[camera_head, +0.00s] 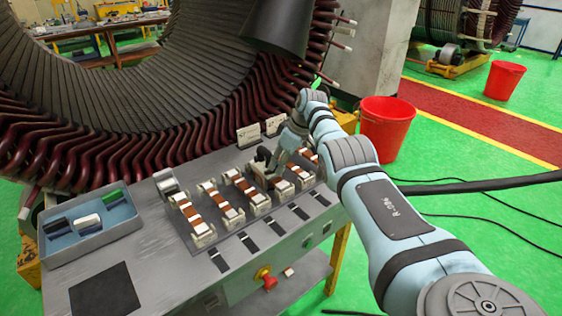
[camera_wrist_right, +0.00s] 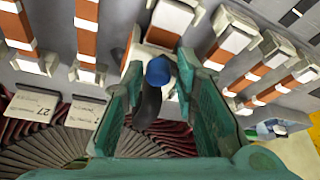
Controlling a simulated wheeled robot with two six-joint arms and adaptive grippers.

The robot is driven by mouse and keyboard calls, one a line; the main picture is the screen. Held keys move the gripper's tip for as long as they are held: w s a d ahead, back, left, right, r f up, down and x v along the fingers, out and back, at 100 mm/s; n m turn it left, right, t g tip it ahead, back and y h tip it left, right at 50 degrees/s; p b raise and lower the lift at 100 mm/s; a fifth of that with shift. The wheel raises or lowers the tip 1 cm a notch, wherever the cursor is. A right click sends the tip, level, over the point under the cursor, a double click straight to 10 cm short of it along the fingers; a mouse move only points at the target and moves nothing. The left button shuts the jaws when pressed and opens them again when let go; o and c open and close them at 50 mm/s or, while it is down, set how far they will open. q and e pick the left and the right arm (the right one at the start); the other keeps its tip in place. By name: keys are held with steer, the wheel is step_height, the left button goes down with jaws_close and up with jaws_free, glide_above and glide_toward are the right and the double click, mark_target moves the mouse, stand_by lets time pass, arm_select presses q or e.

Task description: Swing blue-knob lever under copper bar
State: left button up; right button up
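The blue knob (camera_wrist_right: 158,71) of a dark lever (camera_wrist_right: 148,105) shows in the right wrist view. My right gripper (camera_wrist_right: 157,78) is open, its green fingers on either side of the knob, with small gaps that look clear. A copper bar (camera_wrist_right: 165,35) with pale end blocks lies just beyond the knob. In the head view, my right gripper (camera_head: 265,160) is low over the row of copper bars (camera_head: 191,213) on the bench fixture; the knob is hidden there. My left gripper is not in view.
A blue-grey tray (camera_head: 95,241) with several blocks stands on the bench's left. The large stator (camera_head: 90,120) rises behind the fixture. A white label card (camera_wrist_right: 30,105) stands near the gripper. A red button (camera_head: 266,277) is on the bench front.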

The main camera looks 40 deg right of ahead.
steer(key=shift+o, duration=0.5)
steer(key=shift+r, duration=0.1)
steer(key=shift+d+r, duration=0.15)
steer(key=shift+r, duration=0.1)
steer(key=v, duration=1.1)
steer(key=shift+r, duration=0.2)
steer(key=shift+s, duration=0.1)
steer(key=shift+f, duration=0.1)
